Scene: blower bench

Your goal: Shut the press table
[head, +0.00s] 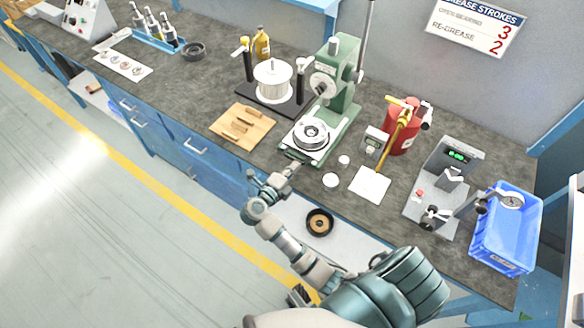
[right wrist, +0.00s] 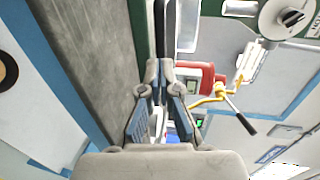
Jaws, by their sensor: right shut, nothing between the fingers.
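The green press (head: 341,85) stands at the back edge of the bench. Its pale press table (head: 318,153) sticks out at the front of its base and carries a round metal part (head: 310,135) with a dark ring. My right gripper (head: 291,167) is just in front of the table's front edge, at the bench edge. Its fingers are together with nothing between them; they also show in the right wrist view (right wrist: 163,72). I cannot tell whether the fingertips touch the table. My left gripper is not in view.
A wooden tray (head: 257,119) lies left of the press and a white sheet (head: 370,186) right of it. A red grease container (head: 411,138), a grey test stand (head: 436,185) and a blue bin (head: 529,229) stand further right. A ring part (head: 319,222) lies below the bench top.

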